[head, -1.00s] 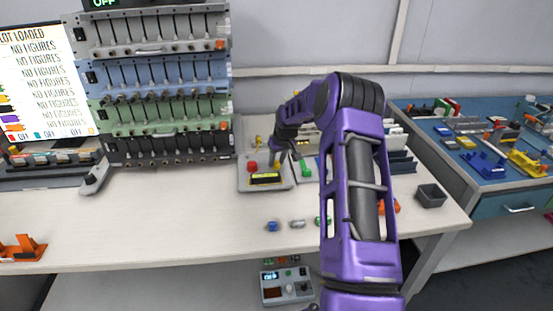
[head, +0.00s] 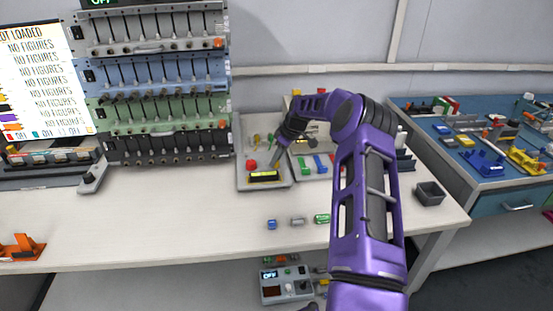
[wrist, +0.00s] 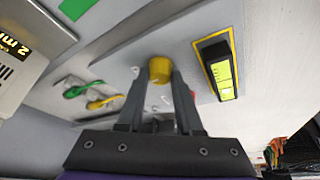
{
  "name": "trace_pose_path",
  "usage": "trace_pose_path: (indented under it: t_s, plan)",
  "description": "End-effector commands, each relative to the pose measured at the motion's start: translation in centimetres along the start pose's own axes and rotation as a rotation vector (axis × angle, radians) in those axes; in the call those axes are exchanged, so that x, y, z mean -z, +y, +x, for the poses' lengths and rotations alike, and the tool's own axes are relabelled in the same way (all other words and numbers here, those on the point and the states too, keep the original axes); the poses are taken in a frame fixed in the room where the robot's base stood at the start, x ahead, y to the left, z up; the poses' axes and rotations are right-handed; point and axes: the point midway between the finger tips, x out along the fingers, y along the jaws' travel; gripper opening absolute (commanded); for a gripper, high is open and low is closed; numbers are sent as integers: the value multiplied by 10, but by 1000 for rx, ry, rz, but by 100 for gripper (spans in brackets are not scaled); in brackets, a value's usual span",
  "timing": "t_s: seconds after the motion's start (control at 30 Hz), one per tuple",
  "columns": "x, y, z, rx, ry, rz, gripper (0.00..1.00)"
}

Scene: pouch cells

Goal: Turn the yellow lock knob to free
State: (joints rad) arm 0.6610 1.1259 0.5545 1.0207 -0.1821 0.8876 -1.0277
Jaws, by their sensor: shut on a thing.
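The yellow lock knob (wrist: 160,69) sits on a light grey panel in the wrist view, between my fingertips. My gripper (wrist: 161,76) is shut on it, with a dark finger on either side. In the head view my gripper (head: 276,162) reaches down to the grey panel box (head: 243,184) on the bench, and its fingers hide the knob there. I cannot read any mark that shows how far the knob is turned.
A lit yellow-green display (wrist: 221,70) is beside the knob. A green lever (wrist: 82,89) and a yellow lever (wrist: 105,102) are on the other side. A red button (head: 251,164) is on the box. The bench front (head: 150,215) is mostly clear.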

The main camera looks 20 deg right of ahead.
Motion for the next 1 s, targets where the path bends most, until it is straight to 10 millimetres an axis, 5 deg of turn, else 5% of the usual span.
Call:
trace_pose_path:
  t_s: [0.47, 0.5, 0.67, 1.0]
  plan:
    - [-1, 0, 0, 7, -2, -15, 0]
    - [-1, 0, 0, 7, -2, -15, 36]
    - [-1, 0, 0, 6, -2, -15, 64]
    - [0, 0, -3, 5, -1, -15, 64]
